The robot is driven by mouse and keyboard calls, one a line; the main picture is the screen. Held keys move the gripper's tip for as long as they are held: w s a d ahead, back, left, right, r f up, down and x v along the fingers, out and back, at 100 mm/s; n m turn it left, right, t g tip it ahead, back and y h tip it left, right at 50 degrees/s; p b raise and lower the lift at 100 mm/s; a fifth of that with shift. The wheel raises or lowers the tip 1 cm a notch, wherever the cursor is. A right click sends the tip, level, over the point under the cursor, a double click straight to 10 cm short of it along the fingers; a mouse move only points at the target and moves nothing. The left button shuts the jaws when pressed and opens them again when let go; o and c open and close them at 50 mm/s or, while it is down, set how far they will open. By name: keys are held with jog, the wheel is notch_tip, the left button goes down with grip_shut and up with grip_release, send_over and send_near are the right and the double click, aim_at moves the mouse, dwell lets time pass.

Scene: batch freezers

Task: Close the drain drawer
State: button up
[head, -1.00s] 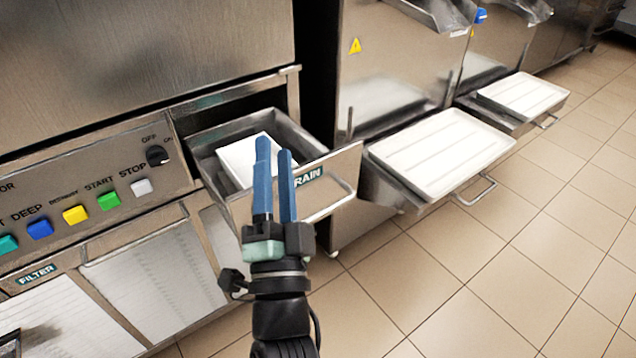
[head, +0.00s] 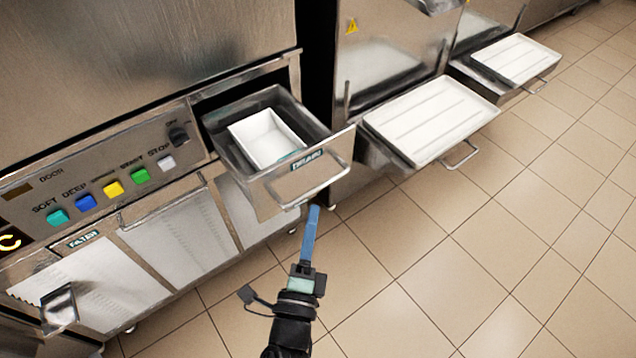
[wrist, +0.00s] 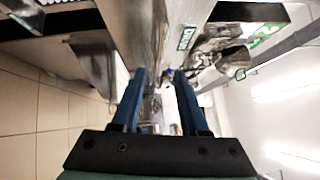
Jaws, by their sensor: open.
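The drain drawer (head: 290,186) is pulled out of the machine at the centre of the head view, with its DRAIN label and bar handle (head: 326,184) on the front. A white rectangular pan (head: 265,138) lies inside it. My gripper (head: 313,209) is in front of and below the drawer front, with its fingertips close to the handle's lower edge; I cannot tell if they touch. In the head view the blue fingers overlap into one. The wrist view shows my gripper (wrist: 160,74) open, its fingers apart with nothing held between them.
A control panel (head: 120,180) with coloured buttons and a filter drawer (head: 180,240) are to the left. Two white trays (head: 430,118) (head: 517,58) project from machines to the right. The tiled floor (head: 470,250) in front is clear.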

aim_at(318, 186)
jog(key=x, duration=0.7)
jog(key=shift+w, duration=0.4)
grip_shut()
dwell(1.0)
